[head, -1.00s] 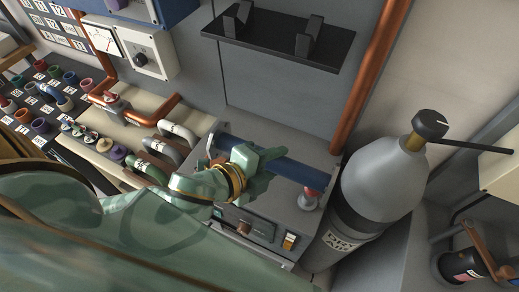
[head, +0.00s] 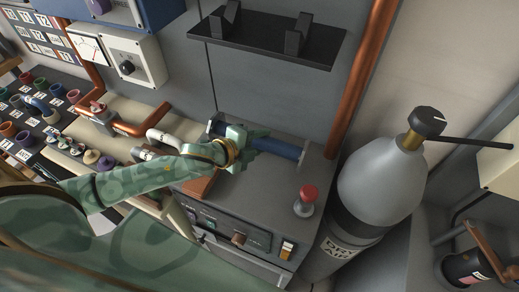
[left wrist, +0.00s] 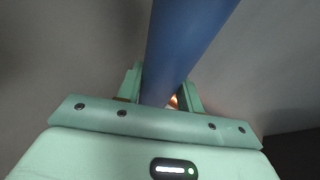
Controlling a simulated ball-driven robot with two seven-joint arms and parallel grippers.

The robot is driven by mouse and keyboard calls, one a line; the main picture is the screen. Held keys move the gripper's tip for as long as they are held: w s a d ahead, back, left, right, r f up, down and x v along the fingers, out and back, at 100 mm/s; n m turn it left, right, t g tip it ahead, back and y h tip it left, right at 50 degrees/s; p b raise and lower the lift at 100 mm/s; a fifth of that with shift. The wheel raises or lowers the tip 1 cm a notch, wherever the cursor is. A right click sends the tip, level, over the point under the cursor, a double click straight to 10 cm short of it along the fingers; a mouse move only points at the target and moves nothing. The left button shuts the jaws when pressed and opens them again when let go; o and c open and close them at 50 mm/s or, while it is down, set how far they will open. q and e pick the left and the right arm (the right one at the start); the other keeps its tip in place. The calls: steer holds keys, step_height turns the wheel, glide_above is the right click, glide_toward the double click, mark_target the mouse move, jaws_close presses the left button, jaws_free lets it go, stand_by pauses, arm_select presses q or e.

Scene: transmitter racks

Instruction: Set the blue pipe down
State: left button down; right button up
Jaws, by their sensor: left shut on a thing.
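The blue pipe (head: 278,147) lies roughly level over the top of the grey cabinet (head: 265,185), running from back left to front right in the head view. My left gripper (head: 243,147) is shut on it near its middle. In the left wrist view the blue pipe (left wrist: 184,45) passes between the two green fingers of the left gripper (left wrist: 160,92). I cannot tell whether the pipe touches the cabinet top. My right gripper is not in view.
A red-topped knob (head: 307,194) stands at the cabinet's front right corner. A grey gas cylinder (head: 380,180) is to the right. A black shelf with two upright holders (head: 265,38) hangs above. Copper pipe and several coloured fittings (head: 40,105) lie to the left.

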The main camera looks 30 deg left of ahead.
arm_select(q)
step_height(320, 180, down, 3)
steer(key=shift+w+a+f+b, duration=0.1)
steer(key=shift+w+f+b, duration=0.1)
steer(key=shift+b, duration=0.3)
steer(key=c, duration=1.2)
jaws_free()
steer(key=shift+s+f, duration=0.1)
steer(key=shift+f, duration=0.05)
steer(key=shift+s+r, duration=0.2)
steer(key=p+v, duration=0.1)
steer(key=v, duration=0.9)
steer(key=shift+s+p, duration=0.1)
steer(key=shift+p, duration=0.25)
steer(key=shift+v, duration=0.75)
